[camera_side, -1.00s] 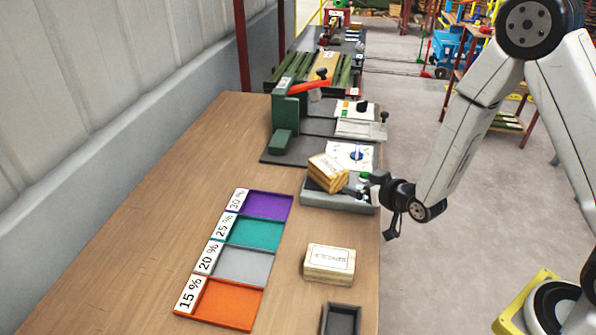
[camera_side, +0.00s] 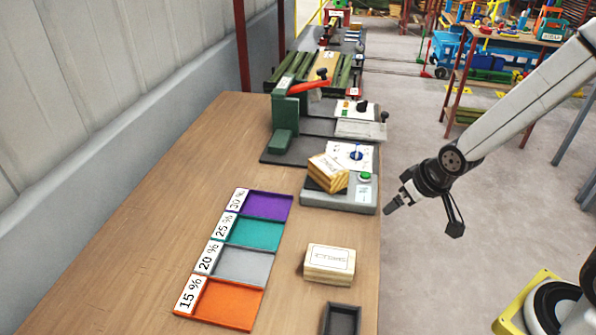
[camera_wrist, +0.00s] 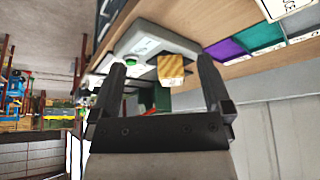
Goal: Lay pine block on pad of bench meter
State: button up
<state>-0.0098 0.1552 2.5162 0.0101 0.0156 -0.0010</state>
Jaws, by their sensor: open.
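A wooden block (camera_side: 328,172) with striped grain and a white label lies on the dark pad (camera_side: 322,186) of the grey bench meter (camera_side: 352,198). It is turned at an angle to the meter, and its label is too small to read. The block also shows in the wrist view (camera_wrist: 171,71), between and beyond my fingers. A second, paler labelled block (camera_side: 330,263) lies on the bench nearer the camera; I cannot tell by label which is pine. My gripper (camera_side: 395,203) is open and empty, to the right of the meter, clear of the bench edge.
Orange, grey, teal (camera_side: 254,231) and purple trays with percentage labels line the bench's left-middle. A small dark tray (camera_side: 341,320) is at the front. A green press with a red handle (camera_side: 308,86) stands behind the meter. Open floor lies to the right.

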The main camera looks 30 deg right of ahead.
jog(key=s+g, duration=0.1)
jog(key=s+r, duration=0.1)
jog(key=s, duration=0.1)
jog(key=s+g, duration=0.1)
jog(key=s, duration=0.1)
jog(key=shift+s+d+r+g, duration=0.15)
jog(key=shift+s+r+g, duration=0.1)
jog(key=shift+r+g, duration=0.05)
dwell(0.9)
